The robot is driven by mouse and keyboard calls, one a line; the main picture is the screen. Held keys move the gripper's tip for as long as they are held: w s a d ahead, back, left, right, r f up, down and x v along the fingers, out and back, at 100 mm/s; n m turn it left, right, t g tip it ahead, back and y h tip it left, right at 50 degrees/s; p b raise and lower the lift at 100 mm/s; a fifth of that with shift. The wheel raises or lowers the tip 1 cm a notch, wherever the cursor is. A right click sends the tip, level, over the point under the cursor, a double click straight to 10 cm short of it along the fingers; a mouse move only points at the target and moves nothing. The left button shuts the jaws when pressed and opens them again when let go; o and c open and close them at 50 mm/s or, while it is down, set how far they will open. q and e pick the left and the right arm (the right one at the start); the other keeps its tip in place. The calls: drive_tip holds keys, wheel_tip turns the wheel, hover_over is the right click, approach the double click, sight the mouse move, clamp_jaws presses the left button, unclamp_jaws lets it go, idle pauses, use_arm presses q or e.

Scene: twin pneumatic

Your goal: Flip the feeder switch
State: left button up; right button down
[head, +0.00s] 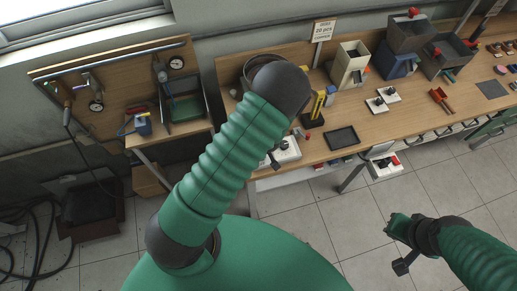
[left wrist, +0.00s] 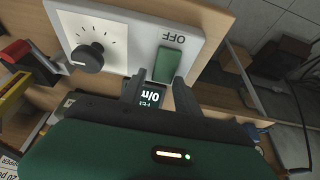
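The feeder control box (left wrist: 125,50) is a pale panel with a black dial, a green switch (left wrist: 168,65) and the word OFF, upside down, in the left wrist view. My left gripper (left wrist: 162,75) is open. Its two dark fingers reach toward the panel, one on each side of the switch's near end. I cannot tell whether they touch it. In the head view the box (head: 288,149) is a white shape on the bench, partly hidden by my left arm. My right gripper (head: 398,228) is over the floor at lower right, away from the bench; its fingers are unclear.
The wooden bench (head: 315,145) holds a black tray (head: 342,138), a yellow and black stand (head: 316,107), bins and small white blocks. A tool board (head: 115,85) stands at left.

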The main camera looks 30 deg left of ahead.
use_arm(q)
drive_tip(key=shift+o, duration=1)
drive_tip(key=shift+s+f, duration=0.1)
drive_tip(key=shift+f, duration=0.05)
drive_tip(key=p+v, duration=1.4)
drive_tip(key=v, duration=0.3)
drive_tip(key=shift+p, duration=0.4)
drive_tip(key=shift+f, duration=0.15)
